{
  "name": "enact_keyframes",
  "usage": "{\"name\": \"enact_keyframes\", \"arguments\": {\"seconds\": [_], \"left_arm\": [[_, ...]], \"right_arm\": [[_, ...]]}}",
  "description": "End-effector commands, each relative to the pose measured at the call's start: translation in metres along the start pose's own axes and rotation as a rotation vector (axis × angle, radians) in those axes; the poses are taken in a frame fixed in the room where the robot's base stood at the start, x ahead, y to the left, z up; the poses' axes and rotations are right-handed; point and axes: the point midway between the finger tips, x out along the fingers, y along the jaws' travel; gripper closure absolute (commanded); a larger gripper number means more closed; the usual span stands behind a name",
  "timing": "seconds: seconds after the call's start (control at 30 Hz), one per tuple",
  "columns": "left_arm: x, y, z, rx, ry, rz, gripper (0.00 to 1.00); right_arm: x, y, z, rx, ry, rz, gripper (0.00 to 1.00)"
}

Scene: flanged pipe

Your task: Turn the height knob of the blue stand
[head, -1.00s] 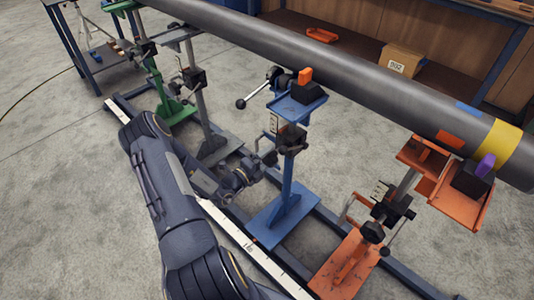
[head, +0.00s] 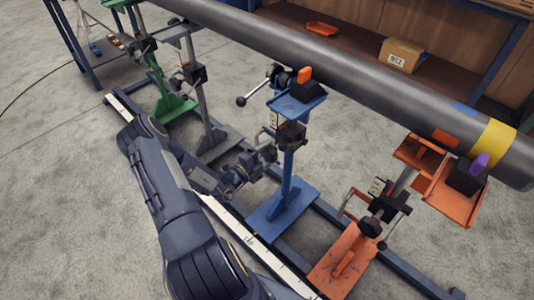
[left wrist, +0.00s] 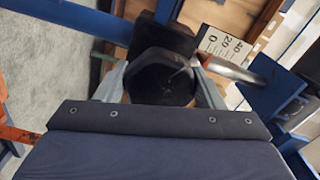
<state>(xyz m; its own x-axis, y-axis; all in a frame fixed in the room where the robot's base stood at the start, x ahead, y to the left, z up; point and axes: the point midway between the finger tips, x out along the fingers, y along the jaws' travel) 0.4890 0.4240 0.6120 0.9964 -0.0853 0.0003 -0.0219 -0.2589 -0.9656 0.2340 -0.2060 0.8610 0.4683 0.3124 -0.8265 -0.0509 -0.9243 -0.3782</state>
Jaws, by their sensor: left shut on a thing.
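The blue stand (head: 288,180) stands upright on the floor rail under the pipe, with a black block and an orange piece on its top plate. Its black height knob (left wrist: 163,77) sits between the two grey fingers of my left gripper (left wrist: 160,84) in the left wrist view. The fingers touch it on both sides, and the gripper is shut on it. In the head view my left gripper (head: 266,153) reaches the stand's post from the left, and the knob is largely hidden there. A white height scale (left wrist: 222,44) shows beside the knob. My right gripper is out of view.
A long grey pipe (head: 330,65) runs above the stands. An orange stand (head: 360,245) is to the right; a grey stand (head: 205,105) and a green stand (head: 160,85) are to the left. A metal crank handle (left wrist: 232,71) is close to my left gripper.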

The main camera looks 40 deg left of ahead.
Motion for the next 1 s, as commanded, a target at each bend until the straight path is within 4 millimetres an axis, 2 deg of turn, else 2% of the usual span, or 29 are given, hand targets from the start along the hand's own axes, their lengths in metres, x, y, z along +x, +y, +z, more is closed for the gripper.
{"name": "enact_keyframes", "arguments": {"seconds": [0.1,0.13,0.3,0.57,0.67,1.0], "left_arm": [[-0.001,0.001,0.0,0.0,-0.001,0.003,0.61],[-0.001,0.001,0.0,0.0,-0.001,0.003,0.37],[-0.001,0.001,0.0,0.0,-0.001,0.002,0.16],[-0.001,0.0,0.0,0.001,-0.001,0.001,0.16],[-0.008,0.0,0.001,0.001,-0.002,0.002,0.16],[-0.062,0.001,0.001,0.0,-0.003,0.002,0.16]], "right_arm": [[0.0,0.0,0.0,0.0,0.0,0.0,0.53],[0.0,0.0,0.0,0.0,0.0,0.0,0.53],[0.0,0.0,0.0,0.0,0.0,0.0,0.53],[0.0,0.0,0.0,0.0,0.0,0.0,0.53],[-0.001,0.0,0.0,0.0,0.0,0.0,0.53],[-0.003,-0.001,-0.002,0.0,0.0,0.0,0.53]]}}
